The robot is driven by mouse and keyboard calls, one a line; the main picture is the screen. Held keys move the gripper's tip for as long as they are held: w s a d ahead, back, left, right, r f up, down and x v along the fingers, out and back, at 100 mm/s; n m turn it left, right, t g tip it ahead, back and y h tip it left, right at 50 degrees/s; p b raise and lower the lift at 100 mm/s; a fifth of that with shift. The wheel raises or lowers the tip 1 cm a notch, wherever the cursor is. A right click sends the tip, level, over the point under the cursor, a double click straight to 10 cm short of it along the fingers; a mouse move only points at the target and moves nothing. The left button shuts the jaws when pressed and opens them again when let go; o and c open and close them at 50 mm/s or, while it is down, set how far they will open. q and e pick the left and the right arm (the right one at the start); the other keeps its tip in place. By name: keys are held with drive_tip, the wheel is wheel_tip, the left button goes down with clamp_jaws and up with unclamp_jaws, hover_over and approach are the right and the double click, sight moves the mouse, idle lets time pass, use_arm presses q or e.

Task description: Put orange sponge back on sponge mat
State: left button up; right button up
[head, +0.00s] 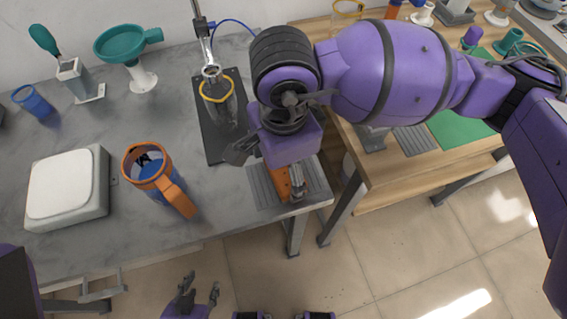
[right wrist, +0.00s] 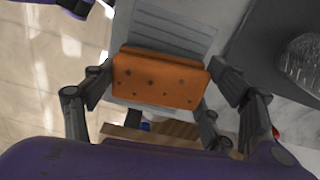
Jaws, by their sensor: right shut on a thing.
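The orange sponge (head: 280,182) is between the fingers of my right gripper (head: 284,178), at the front right corner of the grey table. In the right wrist view the sponge (right wrist: 160,80) shows its pitted face, gripped at both ends by my right gripper (right wrist: 162,82). The grey ribbed sponge mat (head: 259,187) lies beneath, and the right wrist view shows its ribbed part (right wrist: 175,25) beyond the sponge. The sponge is over the mat; whether it touches it I cannot tell. My left gripper (head: 200,291) is open and empty, low in front of the table.
A black stand plate (head: 212,145) with a glass vessel is just behind the mat. A blue jug with orange rim (head: 150,170) and a white-topped device (head: 68,188) stand to the left. A wooden table (head: 385,180) is to the right, across a gap.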

drive_tip(key=o, duration=1.1)
use_arm(q)
drive_tip(key=w+r+t+p, duration=0.1)
drive_tip(key=w+r+p, duration=0.2)
drive_tip(key=r, duration=0.2)
drive_tip(key=shift+w+r+p, duration=0.15)
drive_tip(key=shift+p, duration=0.25)
use_arm(e)
drive_tip(key=shift+r, duration=3.95)
wheel_tip(320, 180, up, 12)
